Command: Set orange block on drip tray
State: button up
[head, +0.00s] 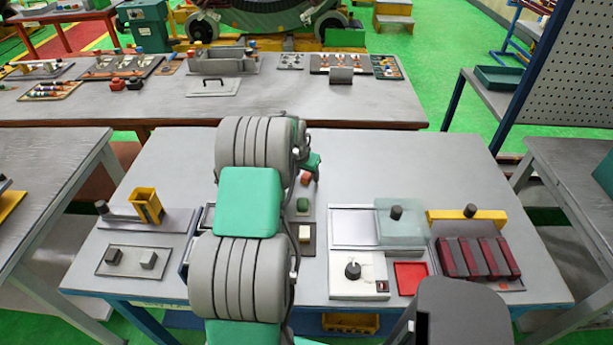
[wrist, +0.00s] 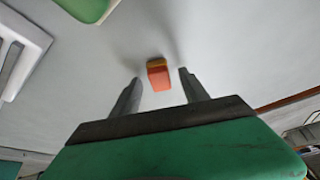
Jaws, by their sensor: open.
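The orange block (wrist: 158,77) lies on the grey surface in the wrist view, seen between and beyond my fingertips. My gripper (wrist: 160,84) is open, with one finger on each side of the block in the picture and no visible contact. In the head view my arm hides most of my gripper. A shallow red tray (head: 410,278), perhaps the drip tray, sits empty at the front right of the table. I cannot confirm which item is the drip tray.
A white panel with a knob (head: 358,289) is left of the red tray. Dark red bars (head: 478,258) lie right of it. The table's back right is clear.

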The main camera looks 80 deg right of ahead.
jog(key=shift+c, duration=0.4)
grip_shut()
